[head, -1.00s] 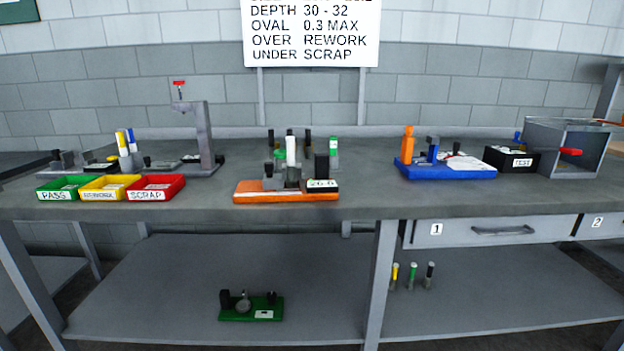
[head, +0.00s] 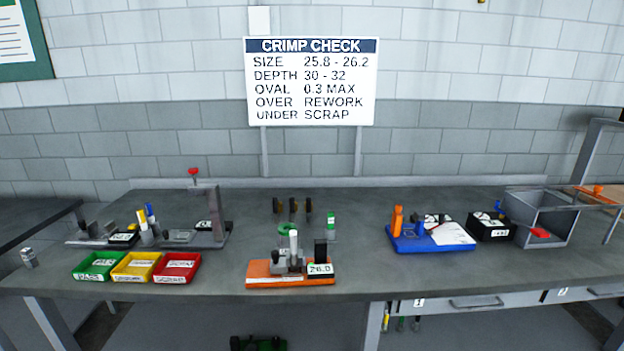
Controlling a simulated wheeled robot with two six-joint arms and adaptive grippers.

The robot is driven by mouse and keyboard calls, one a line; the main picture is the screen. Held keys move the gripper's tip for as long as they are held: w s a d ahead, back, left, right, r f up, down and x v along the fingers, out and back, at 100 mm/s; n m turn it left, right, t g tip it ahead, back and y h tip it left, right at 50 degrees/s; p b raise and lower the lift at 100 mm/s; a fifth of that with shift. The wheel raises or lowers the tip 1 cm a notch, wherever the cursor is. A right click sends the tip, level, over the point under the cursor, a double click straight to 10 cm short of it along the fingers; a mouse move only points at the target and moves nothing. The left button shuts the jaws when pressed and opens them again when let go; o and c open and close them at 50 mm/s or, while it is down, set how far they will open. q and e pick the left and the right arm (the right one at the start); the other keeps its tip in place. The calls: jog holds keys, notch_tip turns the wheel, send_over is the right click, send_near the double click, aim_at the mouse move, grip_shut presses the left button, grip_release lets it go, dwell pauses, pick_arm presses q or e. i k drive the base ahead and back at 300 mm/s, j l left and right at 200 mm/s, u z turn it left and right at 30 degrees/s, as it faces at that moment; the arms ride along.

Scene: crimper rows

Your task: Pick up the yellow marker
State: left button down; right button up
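Two yellow-topped pieces show. One white marker with a yellow top (head: 142,222) stands upright beside a blue-topped marker (head: 151,215), in a small grey holder at the left of the bench, behind the coloured bins. Neither of my grippers is in view.
Green (head: 98,265), yellow (head: 136,266) and red (head: 177,268) bins line the left front of the bench (head: 210,300). An orange fixture (head: 262,275) stands mid-bench, a blue tray (head: 430,243) and an open grey box (head: 545,215) at right. The front edge between them is clear.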

aim_at(140, 213)
jog(key=u, duration=1.15)
jog(key=i+j+z, duration=0.1)
jog(key=i+j, duration=0.4)
jog(key=j, duration=0.2)
jog(key=i+j+z, duration=0.15)
jog(key=j, duration=0.25)
jog(key=i+j+z, duration=0.1)
jog(key=i+j, duration=0.2)
